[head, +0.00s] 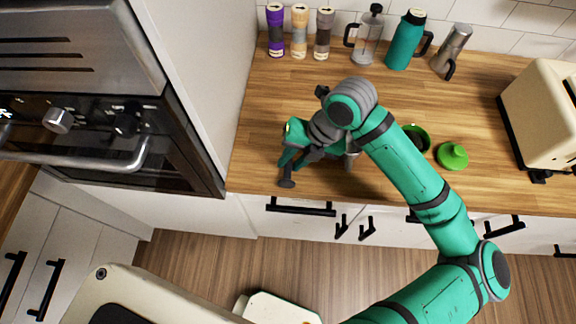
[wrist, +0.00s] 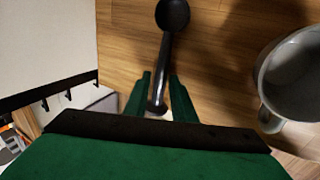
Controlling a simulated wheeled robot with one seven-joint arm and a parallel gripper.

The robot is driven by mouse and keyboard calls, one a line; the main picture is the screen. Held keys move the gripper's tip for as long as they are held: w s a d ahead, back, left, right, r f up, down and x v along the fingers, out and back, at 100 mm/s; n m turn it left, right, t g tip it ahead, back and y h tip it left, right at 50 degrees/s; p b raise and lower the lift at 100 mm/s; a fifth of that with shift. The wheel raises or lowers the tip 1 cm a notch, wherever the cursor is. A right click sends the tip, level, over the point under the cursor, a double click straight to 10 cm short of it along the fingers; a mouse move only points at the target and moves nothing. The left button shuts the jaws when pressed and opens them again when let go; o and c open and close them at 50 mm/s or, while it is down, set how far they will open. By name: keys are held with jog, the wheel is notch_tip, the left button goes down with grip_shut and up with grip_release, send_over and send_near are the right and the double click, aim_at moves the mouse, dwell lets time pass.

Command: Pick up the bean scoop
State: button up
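The bean scoop is dark, with a round bowl (wrist: 172,14) at the top of the wrist view and a thin handle running down from it. In the head view the scoop (head: 287,183) shows near the counter's front edge, partly hidden by my gripper. My gripper (wrist: 160,84) has its green fingers on either side of the handle, with wood showing between finger and handle. It is open, and I cannot tell its exact height over the counter. In the head view my gripper (head: 298,160) is low over the counter's front left.
A grey mug (wrist: 290,80) stands close to my gripper. Green containers (head: 453,156) and a cream toaster (head: 545,115) are to the right. Canisters (head: 299,32), a French press (head: 368,40), a green jug (head: 405,42) and a metal pot (head: 452,48) line the back. A tall oven cabinet (head: 190,75) bounds the left.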

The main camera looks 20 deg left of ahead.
jog(key=shift+f, duration=0.15)
grip_shut()
jog(key=shift+r, duration=0.2)
